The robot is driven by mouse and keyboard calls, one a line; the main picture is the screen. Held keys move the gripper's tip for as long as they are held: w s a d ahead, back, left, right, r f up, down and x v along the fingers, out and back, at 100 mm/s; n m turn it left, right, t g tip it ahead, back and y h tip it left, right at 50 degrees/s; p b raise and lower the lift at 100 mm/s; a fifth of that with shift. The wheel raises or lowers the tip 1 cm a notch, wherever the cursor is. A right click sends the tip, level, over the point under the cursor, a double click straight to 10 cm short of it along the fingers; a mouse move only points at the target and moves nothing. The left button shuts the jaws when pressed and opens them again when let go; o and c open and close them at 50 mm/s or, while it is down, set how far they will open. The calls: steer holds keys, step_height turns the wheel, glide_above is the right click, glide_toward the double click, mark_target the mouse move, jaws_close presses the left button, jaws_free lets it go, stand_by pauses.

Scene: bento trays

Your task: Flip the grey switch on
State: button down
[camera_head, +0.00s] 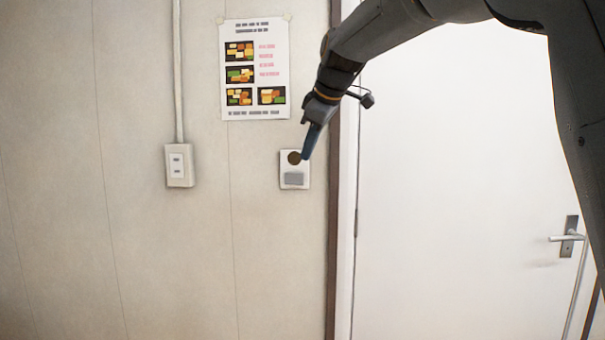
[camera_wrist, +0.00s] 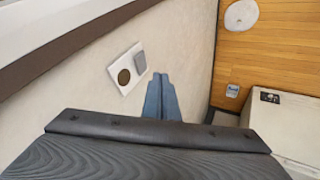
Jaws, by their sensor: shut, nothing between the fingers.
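The grey switch (camera_head: 294,179) is a flat grey rocker on the lower half of a white wall plate (camera_head: 284,168). A round brown disc (camera_head: 294,158) sits above it on the same plate. In the wrist view, the grey switch (camera_wrist: 140,62) and the brown disc (camera_wrist: 124,76) show on the plate, left of the fingers. My gripper (camera_head: 305,158) is shut and empty, its blue fingertips pointing down in front of the plate's upper right part. In the wrist view, the fingertips (camera_wrist: 160,76) lie together, just right of the plate. I cannot tell whether they touch anything.
A white outlet box (camera_head: 179,166) with a conduit is on the wall at left. A bento poster (camera_head: 255,110) hangs above the plate. A brown door frame (camera_head: 333,230) and white door (camera_head: 450,200) stand at right. The wall below the plate is clear.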

mark_target(302, 174)
steer(key=p+x, duration=0.1)
steer(key=x, duration=0.2)
steer(key=w+p+x, duration=0.1)
steer(key=x, duration=0.3)
steer(key=d+r+p+x, duration=0.1)
steer(key=x, duration=0.3)
steer(key=shift+w+a+f, duration=0.1)
steer(key=shift+w, duration=1.1)
steer(key=shift+w+d, duration=0.35)
steer(key=shift+s+a, duration=0.1)
steer(key=shift+a, duration=0.1)
steer(key=shift+s+a+p, duration=0.25)
steer(key=shift+a+p, duration=0.05)
steer(key=shift+a, duration=0.25)
steer(key=shift+s, duration=0.15)
